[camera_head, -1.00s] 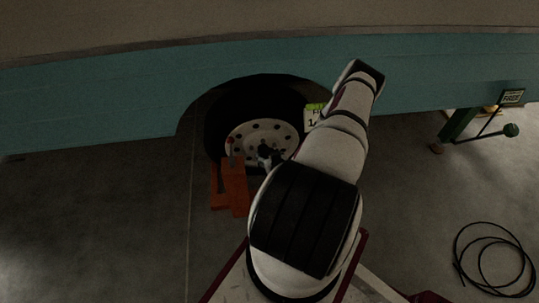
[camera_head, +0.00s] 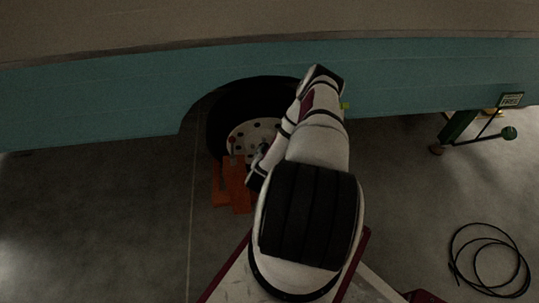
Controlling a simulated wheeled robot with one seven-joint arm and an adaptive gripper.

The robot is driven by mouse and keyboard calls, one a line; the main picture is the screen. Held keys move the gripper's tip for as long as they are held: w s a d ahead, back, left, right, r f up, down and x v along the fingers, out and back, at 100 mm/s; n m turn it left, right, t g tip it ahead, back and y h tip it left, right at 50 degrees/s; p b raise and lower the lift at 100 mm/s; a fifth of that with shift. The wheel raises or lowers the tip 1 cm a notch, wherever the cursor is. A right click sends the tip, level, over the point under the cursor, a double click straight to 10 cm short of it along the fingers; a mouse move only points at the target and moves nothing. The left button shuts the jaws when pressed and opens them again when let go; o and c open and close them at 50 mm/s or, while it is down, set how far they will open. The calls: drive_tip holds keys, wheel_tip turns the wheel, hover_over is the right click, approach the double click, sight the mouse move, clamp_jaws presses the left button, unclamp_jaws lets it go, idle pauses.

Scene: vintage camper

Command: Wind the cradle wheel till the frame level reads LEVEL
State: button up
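An orange cradle (camera_head: 235,185) stands on the floor in front of the camper's tyre (camera_head: 222,115), which has a pale rim with dark holes (camera_head: 240,133). A small reddish knob (camera_head: 232,141) shows above the cradle. I cannot make out which part is the cradle wheel. My arm rises over the wheel arch and bends back down to the left. Its dark lower end (camera_head: 256,179) is just right of the cradle; I cannot tell whether it touches. My gripper's fingers cannot be made out. A yellow-green scrap (camera_head: 344,105), perhaps the level's edge, shows beside my arm; no reading is visible.
The teal camper side (camera_head: 420,80) spans the view above the floor. At right stand a green leg (camera_head: 457,126) with a knobbed handle (camera_head: 509,132) and a small sign (camera_head: 511,99). A black cable coil (camera_head: 487,262) lies at lower right. The left floor is clear.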

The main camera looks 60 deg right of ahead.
drive_tip(key=shift+w+m+g, duration=0.1)
drive_tip(key=shift+m+g, duration=0.3)
drive_tip(key=shift+m, duration=0.2)
drive_tip(key=o, duration=1.1)
drive_tip(key=v, duration=1.2)
